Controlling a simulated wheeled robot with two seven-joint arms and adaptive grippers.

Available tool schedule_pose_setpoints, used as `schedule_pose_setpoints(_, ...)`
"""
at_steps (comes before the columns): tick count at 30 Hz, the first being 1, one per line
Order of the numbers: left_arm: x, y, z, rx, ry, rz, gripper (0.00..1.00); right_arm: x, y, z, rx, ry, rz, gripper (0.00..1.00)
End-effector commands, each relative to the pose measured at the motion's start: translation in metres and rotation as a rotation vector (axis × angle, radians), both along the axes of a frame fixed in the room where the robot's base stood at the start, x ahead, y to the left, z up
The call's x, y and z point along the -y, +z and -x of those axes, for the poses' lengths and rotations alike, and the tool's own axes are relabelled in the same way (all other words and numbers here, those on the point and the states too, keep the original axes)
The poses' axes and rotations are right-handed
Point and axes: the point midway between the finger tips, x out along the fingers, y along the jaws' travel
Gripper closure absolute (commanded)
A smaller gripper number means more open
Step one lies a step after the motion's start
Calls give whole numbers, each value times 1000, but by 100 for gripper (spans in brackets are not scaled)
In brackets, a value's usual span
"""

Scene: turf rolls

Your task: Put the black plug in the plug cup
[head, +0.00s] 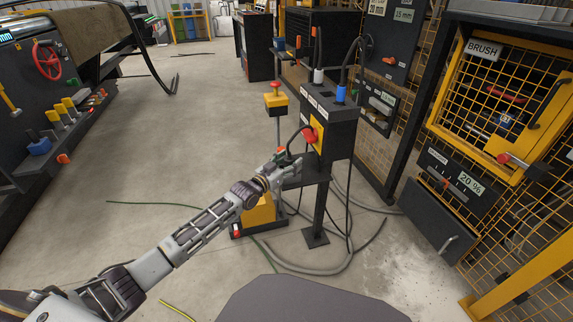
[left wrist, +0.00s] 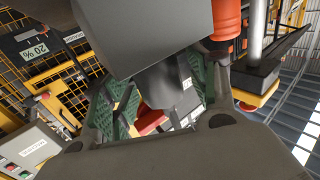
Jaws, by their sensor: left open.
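A dark post stand (head: 328,125) in the head view carries a white plug (head: 318,76) and a blue plug (head: 341,94) on top, with black cables. My left gripper (head: 287,163) is at the small shelf on the stand's left side. In the left wrist view its green-padded fingers (left wrist: 160,95) are apart. A dark cylinder (left wrist: 158,84), perhaps the black plug, shows between them, below a large dark grey block (left wrist: 145,32). I cannot tell whether the fingers touch it. I cannot make out the plug cup for certain. My right gripper is out of view.
A red knob (head: 310,134) on a yellow plate is on the stand just above the shelf. A yellow box with a red button (head: 275,98) stands behind. Loose cables (head: 325,268) lie on the floor. A yellow mesh cage (head: 500,130) is at the right.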

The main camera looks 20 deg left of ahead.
Motion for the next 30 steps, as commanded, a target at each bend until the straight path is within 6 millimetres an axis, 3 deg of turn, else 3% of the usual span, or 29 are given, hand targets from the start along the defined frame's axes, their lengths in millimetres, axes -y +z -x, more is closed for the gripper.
schedule_pose_setpoints(11,-4,2,10,-1,0,0,41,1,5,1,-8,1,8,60)
schedule_pose_setpoints(23,-16,3,39,-2,0,0,41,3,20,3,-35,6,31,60)
schedule_pose_setpoints(30,-23,3,57,-1,0,1,41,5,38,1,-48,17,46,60)
